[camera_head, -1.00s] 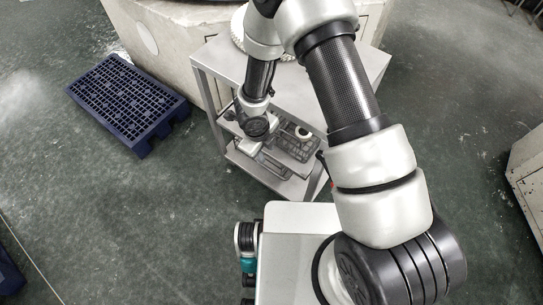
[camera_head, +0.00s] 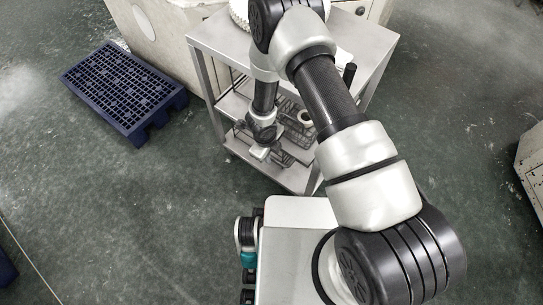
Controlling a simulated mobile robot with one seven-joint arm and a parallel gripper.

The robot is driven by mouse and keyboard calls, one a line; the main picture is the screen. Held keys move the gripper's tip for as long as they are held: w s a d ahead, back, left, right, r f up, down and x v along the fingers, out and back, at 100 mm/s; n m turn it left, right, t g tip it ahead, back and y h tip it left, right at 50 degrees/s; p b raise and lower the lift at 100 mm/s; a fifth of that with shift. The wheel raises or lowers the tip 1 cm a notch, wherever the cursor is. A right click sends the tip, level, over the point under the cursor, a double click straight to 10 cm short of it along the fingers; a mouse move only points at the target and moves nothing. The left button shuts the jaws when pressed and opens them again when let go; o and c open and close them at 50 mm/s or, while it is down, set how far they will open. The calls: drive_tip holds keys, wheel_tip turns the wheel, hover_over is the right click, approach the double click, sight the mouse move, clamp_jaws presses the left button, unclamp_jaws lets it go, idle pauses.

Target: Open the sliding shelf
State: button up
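A grey metal cart (camera_head: 352,38) stands ahead, with shelves below its flat top. The middle shelf (camera_head: 232,103) shows in part to the left of my arm; it carries wire baskets (camera_head: 297,132) and a pale round piece (camera_head: 306,117). I cannot tell how far this shelf is slid out. A lower shelf (camera_head: 296,179) shows beneath. My gripper (camera_head: 260,153) points down at the cart's front, close to the baskets. Its fingers are too small to make out, so I cannot tell whether it is open or touches the shelf. My arm hides part of the cart.
A dark blue plastic pallet (camera_head: 122,88) lies on the floor to the left. A large pale machine body (camera_head: 165,35) stands behind the cart. A pale cabinet (camera_head: 532,165) is at the right edge.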

drive_tip(key=shift+w+f, duration=0.1)
drive_tip(key=shift+f, duration=0.25)
clamp_jaws()
